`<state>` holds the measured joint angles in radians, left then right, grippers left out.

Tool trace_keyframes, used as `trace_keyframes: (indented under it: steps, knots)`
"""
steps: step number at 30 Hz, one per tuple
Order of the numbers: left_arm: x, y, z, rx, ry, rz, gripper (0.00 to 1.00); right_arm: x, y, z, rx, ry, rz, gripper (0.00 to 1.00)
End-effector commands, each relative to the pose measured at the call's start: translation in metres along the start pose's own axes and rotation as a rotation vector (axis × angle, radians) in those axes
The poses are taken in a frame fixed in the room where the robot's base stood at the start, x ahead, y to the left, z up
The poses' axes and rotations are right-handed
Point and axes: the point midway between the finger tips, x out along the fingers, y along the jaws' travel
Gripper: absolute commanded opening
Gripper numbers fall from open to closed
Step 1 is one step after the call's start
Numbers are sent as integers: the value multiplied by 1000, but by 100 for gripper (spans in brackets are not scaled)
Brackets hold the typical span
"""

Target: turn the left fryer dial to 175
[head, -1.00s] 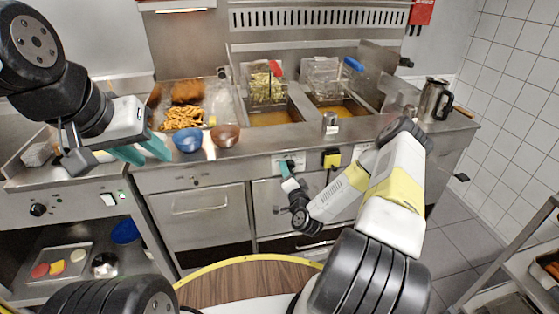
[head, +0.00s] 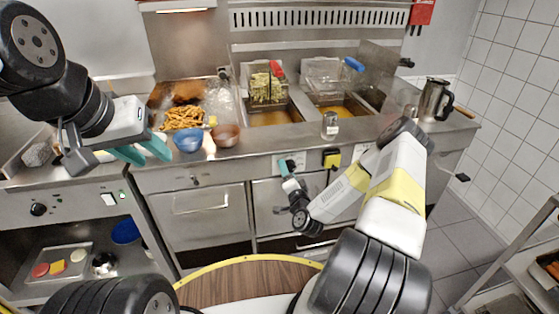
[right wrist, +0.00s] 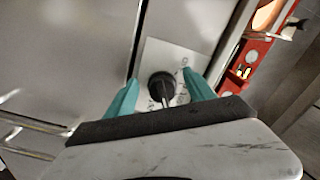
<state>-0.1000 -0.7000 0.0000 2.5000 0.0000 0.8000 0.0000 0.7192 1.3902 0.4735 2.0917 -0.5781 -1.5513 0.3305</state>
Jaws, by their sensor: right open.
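The left fryer dial (right wrist: 161,86) is a round black knob on a pale plate (right wrist: 175,56) with small markings too blurred to read. Its grip ridge runs roughly up and down in the right wrist view. In the head view the plate (head: 297,159) is on the fryer front below the left basin. My right gripper (right wrist: 160,90) is open, with one teal finger on each side of the dial. I cannot tell whether the fingers touch it. It also shows in the head view (head: 287,168). My left gripper (head: 144,155) is open and empty in front of the counter at left.
A black-and-yellow switch (head: 331,159) is just right of the dial plate. Blue (head: 187,140) and brown (head: 225,135) bowls and a shaker (head: 330,127) stand near the counter's front edge. Fryer baskets (head: 266,88) are behind. A steel jug (head: 433,101) stands at right.

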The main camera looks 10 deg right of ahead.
Motion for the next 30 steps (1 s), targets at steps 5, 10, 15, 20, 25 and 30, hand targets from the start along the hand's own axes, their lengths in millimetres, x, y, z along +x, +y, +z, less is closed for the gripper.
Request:
trace_keyframes:
  steps: [5,10,15,20,25,30]
  knots:
    - [0,0,0,0,0,0,36,-23,1,0,2,-2,3,63]
    - [0,0,0,0,0,0,36,-53,1,0,2,-2,4,63]
    - [0,0,0,0,0,0,36,-72,1,0,1,-1,3,63]
    - [0,0,0,0,0,0,36,-77,1,0,1,-1,2,63]
    - [0,0,0,0,0,0,36,-76,1,0,0,-1,1,63]
    - [0,0,0,0,0,0,36,-76,1,0,0,-1,1,63]
